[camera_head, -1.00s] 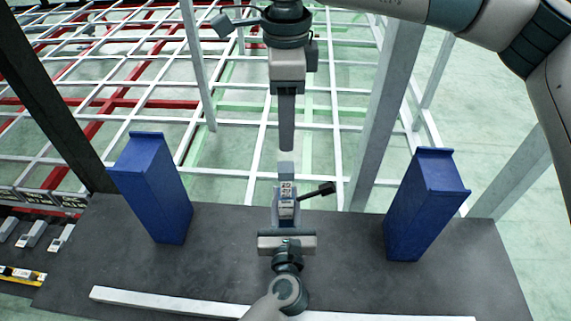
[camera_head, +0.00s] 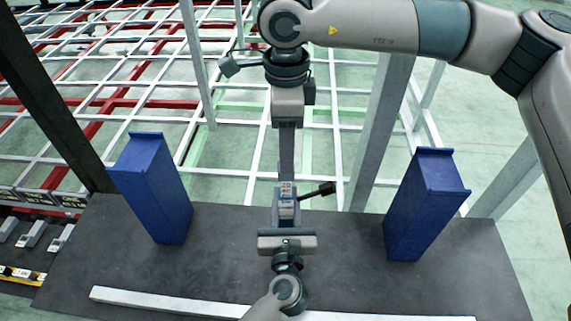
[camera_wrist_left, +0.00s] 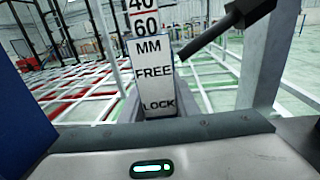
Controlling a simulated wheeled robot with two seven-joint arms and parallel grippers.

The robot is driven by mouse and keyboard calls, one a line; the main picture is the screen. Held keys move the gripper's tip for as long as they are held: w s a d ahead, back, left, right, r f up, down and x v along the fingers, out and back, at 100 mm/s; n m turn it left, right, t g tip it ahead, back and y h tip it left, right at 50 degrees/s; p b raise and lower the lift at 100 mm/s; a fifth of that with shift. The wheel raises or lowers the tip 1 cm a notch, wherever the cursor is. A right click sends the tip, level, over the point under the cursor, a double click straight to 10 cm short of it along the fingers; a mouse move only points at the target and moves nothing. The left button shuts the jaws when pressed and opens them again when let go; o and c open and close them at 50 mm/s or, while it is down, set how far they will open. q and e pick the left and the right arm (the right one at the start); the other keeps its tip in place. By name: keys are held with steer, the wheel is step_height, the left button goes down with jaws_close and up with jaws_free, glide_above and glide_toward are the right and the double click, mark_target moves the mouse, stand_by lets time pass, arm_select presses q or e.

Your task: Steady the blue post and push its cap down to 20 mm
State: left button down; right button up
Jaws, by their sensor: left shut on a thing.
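The blue post (camera_head: 287,216) stands upright at the middle of the dark bench, with a white scale plate (camera_head: 286,191) on its front and a dark lever (camera_head: 318,190) to its right. In the left wrist view the scale plate (camera_wrist_left: 153,75) reads 40, 60, MM, FREE and LOCK, with the lever (camera_wrist_left: 225,30) beside it. My left gripper (camera_head: 286,222) is shut on the post from the near side. My right gripper (camera_head: 286,174) points straight down over the post's top and hides the cap. Contact and finger spacing cannot be told from this edge-on view.
A tall blue block stands at left (camera_head: 152,190) and another at right (camera_head: 426,205), both apart from the post. A pale bar (camera_head: 380,317) lies along the near bench (camera_head: 345,270). Grey uprights and a white frame rise behind the bench.

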glide_above(286, 188)
steer(key=w, duration=0.1)
steer(key=shift+w+f, duration=0.1)
steer(key=shift+f, duration=2.95)
steer(key=shift+c, duration=0.5)
steer(key=c, duration=1)
